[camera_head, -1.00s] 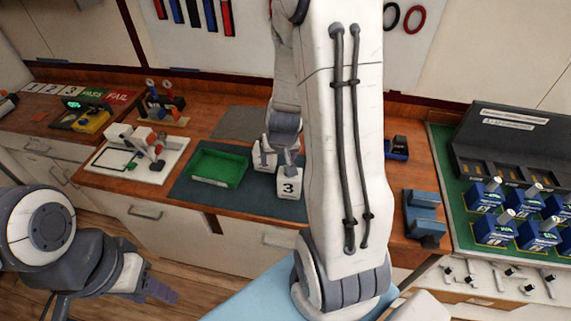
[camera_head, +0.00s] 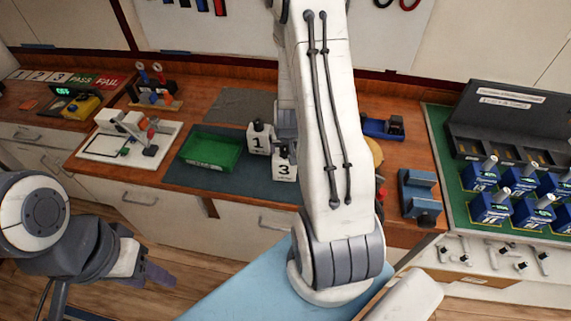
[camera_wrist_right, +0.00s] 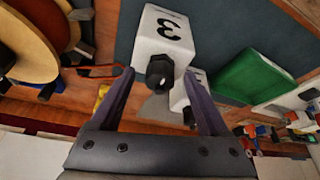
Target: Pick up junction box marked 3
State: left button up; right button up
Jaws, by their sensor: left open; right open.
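The white junction box marked 3 (camera_head: 284,167) stands on the dark mat, just in front of the box marked 1 (camera_head: 258,139). Each has a black knob on top. In the right wrist view, box 3 (camera_wrist_right: 166,38) lies ahead, its knob between the spread fingers of my right gripper (camera_wrist_right: 159,78). The fingers are open and hold nothing; I cannot tell if they touch it. Part of box 1 (camera_wrist_right: 180,98) shows behind it. In the head view, my right arm mostly hides that gripper. My left gripper (camera_head: 160,277) is open and empty at lower left, away from the boxes.
A green tray (camera_head: 211,150) sits left of the boxes on the dark mat (camera_head: 190,180). A blue fixture (camera_head: 418,193) and a green mat with several blue breakers (camera_head: 492,206) are at right. A white board with parts (camera_head: 127,137) is at left.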

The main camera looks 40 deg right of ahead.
jog(key=shift+w+f, duration=0.1)
jog(key=shift+f, duration=0.1)
grip_shut()
dwell(1.3)
